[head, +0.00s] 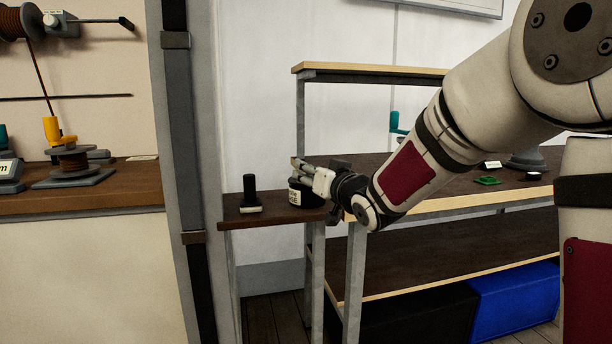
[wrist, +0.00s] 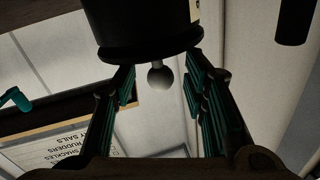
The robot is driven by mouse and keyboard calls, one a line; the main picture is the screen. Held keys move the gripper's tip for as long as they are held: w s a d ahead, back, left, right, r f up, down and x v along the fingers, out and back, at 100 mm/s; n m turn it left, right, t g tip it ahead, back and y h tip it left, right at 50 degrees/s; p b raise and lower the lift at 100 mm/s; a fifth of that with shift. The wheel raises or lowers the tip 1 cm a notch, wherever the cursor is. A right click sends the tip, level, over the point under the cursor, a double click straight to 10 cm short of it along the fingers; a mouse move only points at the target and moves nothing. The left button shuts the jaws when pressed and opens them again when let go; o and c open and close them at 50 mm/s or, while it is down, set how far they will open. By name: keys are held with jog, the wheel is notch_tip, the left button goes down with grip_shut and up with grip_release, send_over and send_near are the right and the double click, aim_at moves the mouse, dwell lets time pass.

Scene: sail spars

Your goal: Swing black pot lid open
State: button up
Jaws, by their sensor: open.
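The black pot (head: 304,195) stands on the small dark side table, with a pale label on its front. In the wrist view the pot (wrist: 148,18) is at the top, picture upside down, with its black lid (wrist: 150,51) seated on it. A pale round knob (wrist: 160,76) sticks out from the lid. My gripper (head: 298,167) is at the top of the pot in the head view and hides part of the lid. In the wrist view my gripper (wrist: 161,88) is open, its green-padded fingers on either side of the knob, with visible gaps to it.
A black upright cylinder (head: 249,190) stands left of the pot on the side table (head: 270,217). A grey post (head: 183,150) rises to the left. A workbench with a raised shelf (head: 370,70) is behind my arm, with a blue bin (head: 515,298) below.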

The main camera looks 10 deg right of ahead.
jog(key=shift+w+a, duration=0.1)
jog(key=shift+w, duration=0.45)
grip_shut()
jog(key=shift+r+p, duration=0.2)
jog(key=shift+p, duration=0.3)
